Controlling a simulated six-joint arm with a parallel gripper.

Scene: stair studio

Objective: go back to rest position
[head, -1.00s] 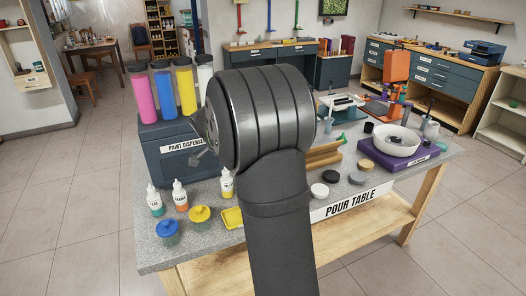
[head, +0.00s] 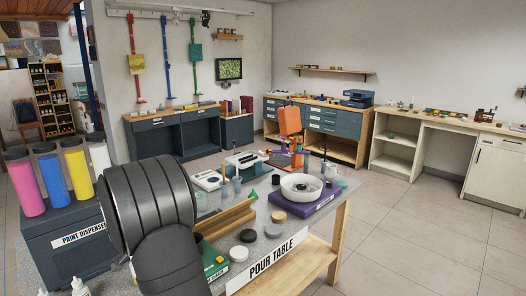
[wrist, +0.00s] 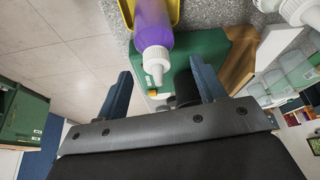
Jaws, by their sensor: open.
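My gripper shows in the wrist view (wrist: 158,90) with its two blue fingers spread wide apart and nothing held between them. A bottle with purple contents and a white nozzle (wrist: 154,30) shows just beyond the fingers, and I cannot tell its exact distance from them. In the head view my dark arm covers the left part of the pour table (head: 262,264) and hides the gripper.
The paint dispenser (head: 60,245) with pink, blue and yellow tubes stands left of my arm. A white bowl (head: 301,186) on a purple base, a wooden holder (head: 228,218) and several round pucks occupy the table. Open floor (head: 420,235) lies to the right.

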